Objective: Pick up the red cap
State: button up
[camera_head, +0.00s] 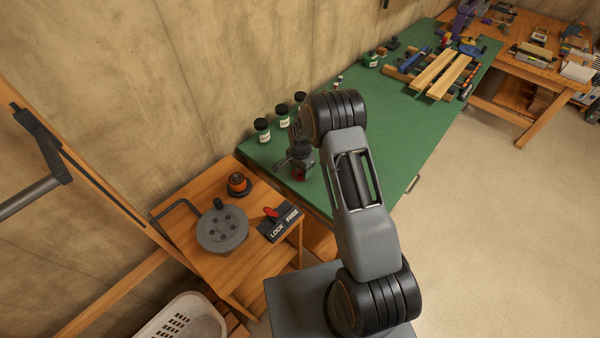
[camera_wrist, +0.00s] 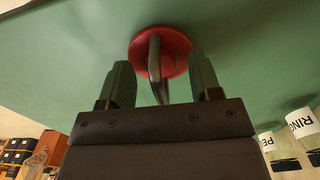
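The red cap (camera_wrist: 177,44) is a round red disc lying against the green bench top (camera_wrist: 60,45) in the wrist view. A grey metal loop or stem (camera_wrist: 155,62) shows in front of its middle. My gripper (camera_wrist: 161,72) is open, with one dark finger on each side of the grey piece and gaps between. The cap lies just beyond the fingertips; I cannot tell whether they touch it. In the head view a bit of the red cap (camera_head: 299,175) shows below my gripper (camera_head: 298,162), mostly hidden by it.
Dark-lidded jars (camera_head: 262,130) stand along the wall behind my gripper. A wooden side table (camera_head: 190,262) at left holds a grey wheel (camera_head: 222,230) and a LOCK/FREE lever plate (camera_head: 282,226). Wooden slats and tools (camera_head: 440,75) lie farther along the green bench.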

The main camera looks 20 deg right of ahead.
jog(key=c, duration=0.9)
